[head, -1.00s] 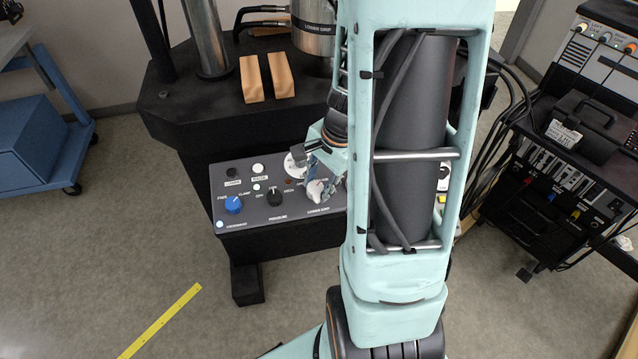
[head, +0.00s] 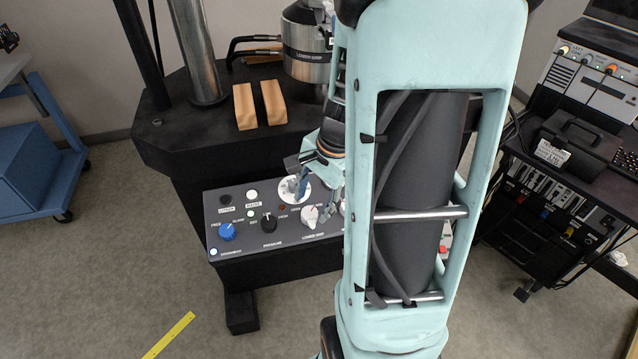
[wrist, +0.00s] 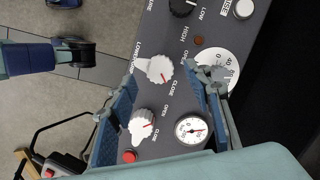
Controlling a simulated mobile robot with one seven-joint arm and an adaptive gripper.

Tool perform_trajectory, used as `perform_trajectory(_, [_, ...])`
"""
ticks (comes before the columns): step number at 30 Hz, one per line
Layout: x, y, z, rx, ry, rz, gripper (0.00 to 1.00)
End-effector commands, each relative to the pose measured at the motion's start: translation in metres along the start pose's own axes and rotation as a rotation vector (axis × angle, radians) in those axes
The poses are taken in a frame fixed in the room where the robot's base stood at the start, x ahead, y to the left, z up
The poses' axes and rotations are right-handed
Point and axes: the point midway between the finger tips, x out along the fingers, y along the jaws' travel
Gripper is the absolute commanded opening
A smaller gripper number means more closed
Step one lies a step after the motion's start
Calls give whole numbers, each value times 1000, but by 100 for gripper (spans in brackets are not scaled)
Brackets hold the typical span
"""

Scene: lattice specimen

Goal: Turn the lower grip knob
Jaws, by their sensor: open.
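The lower grip knob (head: 311,216) is a white, ridged dial on the sloping front of the dark control panel (head: 225,202). In the wrist view the knob (wrist: 158,69) shows a red pointer line, with OPEN and CLOSE printed beside it. My gripper (head: 319,200) is open, with blue-grey fingers, just above and behind the knob in the head view. In the wrist view my gripper (wrist: 161,72) has its fingertips on either side of the knob, with clear gaps. I cannot tell the exact height of the tips above the panel.
A second white knob (wrist: 142,124) and a small gauge (wrist: 193,130) lie close by on the panel. A larger round dial (head: 294,189), a black pressure knob (head: 268,222) and a blue knob (head: 227,231) are also there. A metal lower grip cylinder (head: 306,50) stands behind.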

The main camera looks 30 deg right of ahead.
Motion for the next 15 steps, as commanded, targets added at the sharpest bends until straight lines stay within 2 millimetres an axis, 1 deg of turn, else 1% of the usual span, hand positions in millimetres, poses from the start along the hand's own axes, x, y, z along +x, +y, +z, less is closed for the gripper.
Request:
perform_trajectory(1, [-11,-1,0,-1,3,-4,46])
perform_trajectory(3, [-25,-1,0,-1,4,-4,46])
perform_trajectory(9, [-58,-1,1,-1,0,-1,46])
perform_trajectory(12, [-68,0,2,0,-3,0,46])
perform_trajectory(15, [-74,0,2,1,-3,2,46])
